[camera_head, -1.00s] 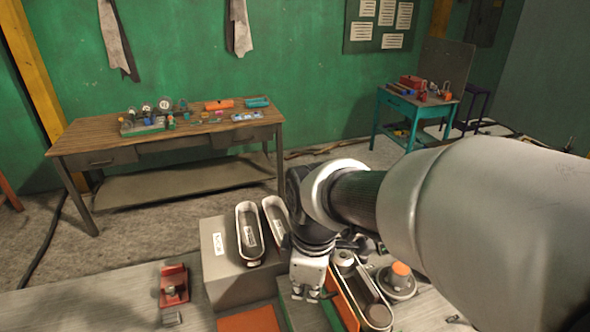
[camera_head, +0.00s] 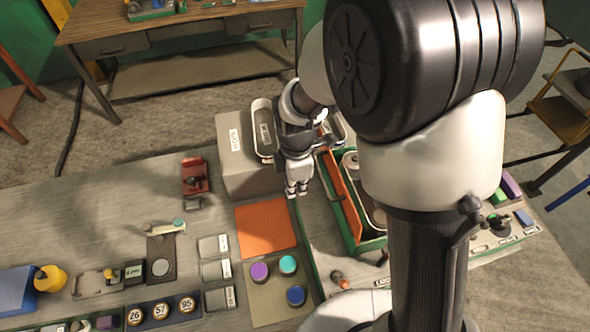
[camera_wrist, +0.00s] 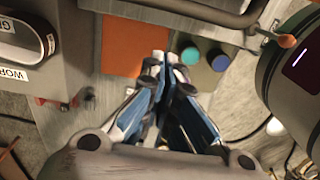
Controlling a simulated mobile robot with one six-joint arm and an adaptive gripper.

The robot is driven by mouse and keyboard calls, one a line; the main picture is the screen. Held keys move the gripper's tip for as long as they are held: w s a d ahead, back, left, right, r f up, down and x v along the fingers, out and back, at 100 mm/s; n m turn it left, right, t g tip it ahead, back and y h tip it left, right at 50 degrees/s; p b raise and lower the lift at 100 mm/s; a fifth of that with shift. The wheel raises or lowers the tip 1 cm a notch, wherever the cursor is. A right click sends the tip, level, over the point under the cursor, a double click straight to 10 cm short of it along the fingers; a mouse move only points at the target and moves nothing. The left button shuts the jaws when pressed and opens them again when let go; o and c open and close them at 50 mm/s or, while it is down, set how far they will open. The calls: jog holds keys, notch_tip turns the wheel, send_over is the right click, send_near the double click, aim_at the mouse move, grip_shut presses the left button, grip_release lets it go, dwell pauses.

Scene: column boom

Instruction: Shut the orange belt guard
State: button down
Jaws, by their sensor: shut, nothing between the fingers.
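The orange belt guard (camera_head: 345,195) is a narrow panel standing steeply up along the left side of a green-edged tray (camera_head: 376,244). It looks open. A belt loop (camera_head: 372,212) with a round pulley (camera_head: 350,160) lies uncovered to its right, partly hidden by my arm. My gripper (camera_head: 298,190) points down, shut and empty, just left of the guard's far end; I see no clear contact. In the wrist view my gripper (camera_wrist: 165,65) has its fingertips together, in front of a flat orange square (camera_wrist: 136,46). I cannot pick out the guard there.
A grey box (camera_head: 245,170) with oval belt units stands left of my gripper. The flat orange square (camera_head: 265,227) lies on the bench in front of it. Purple, teal and blue round pieces (camera_head: 295,295) sit nearer. A red clamp-like part (camera_head: 195,176) is farther left.

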jog(key=d, duration=0.1)
jog(key=d+r, duration=0.1)
jog(key=w+d, duration=0.1)
jog(key=shift+d+r, duration=0.15)
jog(key=shift+r, duration=0.2)
jog(key=shift+w, duration=0.2)
jog(key=shift+d+r+y, duration=0.4)
jog(key=shift+d+y, duration=0.1)
jog(key=shift+w, duration=0.1)
